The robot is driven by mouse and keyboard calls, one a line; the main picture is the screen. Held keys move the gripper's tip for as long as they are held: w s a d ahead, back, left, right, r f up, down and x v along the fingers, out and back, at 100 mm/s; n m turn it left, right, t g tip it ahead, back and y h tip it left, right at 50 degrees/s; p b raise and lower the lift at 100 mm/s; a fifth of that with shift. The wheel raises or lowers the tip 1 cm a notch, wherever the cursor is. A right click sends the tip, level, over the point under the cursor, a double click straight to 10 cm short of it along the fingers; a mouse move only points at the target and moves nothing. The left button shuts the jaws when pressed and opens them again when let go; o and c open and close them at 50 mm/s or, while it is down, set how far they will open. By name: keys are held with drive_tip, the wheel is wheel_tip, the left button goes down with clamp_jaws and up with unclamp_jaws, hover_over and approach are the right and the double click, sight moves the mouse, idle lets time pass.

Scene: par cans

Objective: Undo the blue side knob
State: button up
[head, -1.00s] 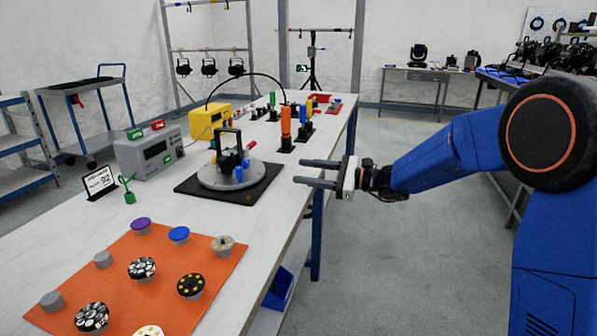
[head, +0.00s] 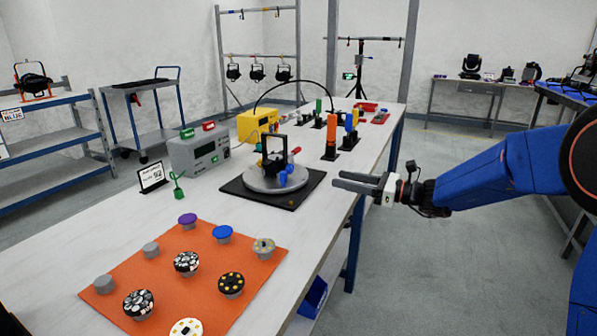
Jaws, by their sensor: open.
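A black yoke-shaped fixture (head: 274,160) stands on a round grey turntable (head: 255,183) on a black base plate (head: 232,189) on the workbench. Blue knob-like parts, where the blue side knob (head: 283,180) shows, sit low on the fixture's right front side. A red handle sticks out above them. My gripper (head: 338,181) is open and empty, to the right of the base plate, pointing left toward the fixture. It is apart from the knob, near the bench's right edge. The fixture's far side is hidden.
An orange mat (head: 205,258) with several round knobs and discs lies at the bench's near end. A grey meter box (head: 198,150), a small sign (head: 153,176) and a yellow box (head: 257,124) stand behind. Orange (head: 331,132) and other coloured posts stand at the bench's far side.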

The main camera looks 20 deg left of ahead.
sight(292, 169)
drive_tip(key=a, duration=0.5)
drive_tip(key=w+a, duration=0.1)
drive_tip(key=a, duration=1)
drive_tip(key=shift+w, duration=0.15)
drive_tip(key=c, duration=1.1)
